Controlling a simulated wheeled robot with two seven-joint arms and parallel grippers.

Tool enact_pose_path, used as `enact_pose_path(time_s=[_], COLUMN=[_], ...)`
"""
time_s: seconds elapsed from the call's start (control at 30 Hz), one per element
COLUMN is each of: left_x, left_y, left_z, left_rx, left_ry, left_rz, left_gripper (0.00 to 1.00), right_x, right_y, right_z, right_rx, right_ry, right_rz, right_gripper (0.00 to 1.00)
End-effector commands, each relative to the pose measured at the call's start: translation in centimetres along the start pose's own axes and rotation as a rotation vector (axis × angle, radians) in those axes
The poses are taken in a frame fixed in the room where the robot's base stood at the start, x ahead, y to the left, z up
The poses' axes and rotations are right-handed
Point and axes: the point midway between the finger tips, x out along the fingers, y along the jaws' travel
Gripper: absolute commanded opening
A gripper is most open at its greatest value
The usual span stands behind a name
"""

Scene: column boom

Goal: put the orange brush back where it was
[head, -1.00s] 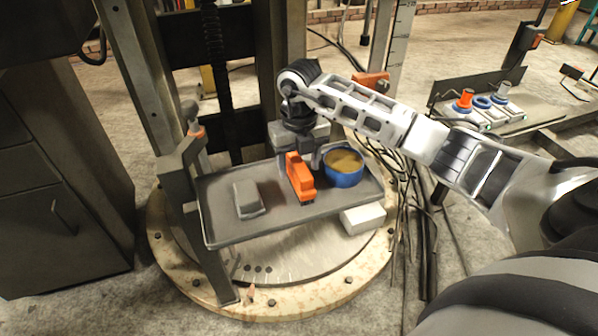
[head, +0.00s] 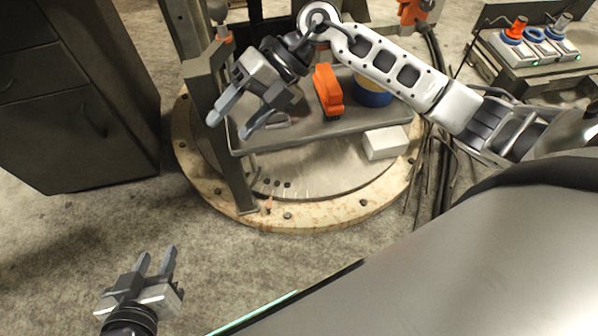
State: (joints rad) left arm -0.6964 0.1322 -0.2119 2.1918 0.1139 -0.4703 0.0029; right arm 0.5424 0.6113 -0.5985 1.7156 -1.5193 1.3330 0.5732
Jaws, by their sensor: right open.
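The orange brush (head: 327,92) rests on the grey tray (head: 330,134), just left of a blue bowl (head: 374,95), which my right arm partly hides. My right gripper (head: 228,128) is open and empty, in front of the tray's left part, to the left of the brush and apart from it. My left gripper (head: 156,253) is at the lower left, above the floor, open and empty.
A white box (head: 385,143) sits on the round base (head: 310,182) below the tray. A dark cabinet (head: 75,95) stands at left. Cables hang right of the base. A bench (head: 545,75) at upper right holds orange and blue parts. The floor at lower left is clear.

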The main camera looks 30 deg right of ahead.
Motion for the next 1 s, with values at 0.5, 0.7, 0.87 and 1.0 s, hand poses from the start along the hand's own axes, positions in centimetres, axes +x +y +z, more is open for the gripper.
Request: enact_pose_path(time_s=[0.5,0.7,0.87,1.0], left_x=[0.0,0.0,0.0,0.0], left_y=[0.0,0.0,0.0,0.0], left_z=[0.0,0.0,-0.1,-0.1], left_rx=[0.0,0.0,0.0,0.0], left_ry=[0.0,0.0,0.001,0.001], left_rz=[0.0,0.0,0.0,0.0], left_gripper=[0.36,0.36,0.36,0.36], right_x=[0.6,3.7,4.1,4.1], right_y=[-8.2,-12.7,-13.1,-13.0], right_z=[-5.6,-10.8,-11.5,-11.4], right_rx=[1.775,2.161,2.203,2.2], right_ry=[-0.755,-0.793,-0.792,-0.792], right_rz=[1.306,1.159,1.135,1.136], right_gripper=[0.56,0.56,0.56,0.56])
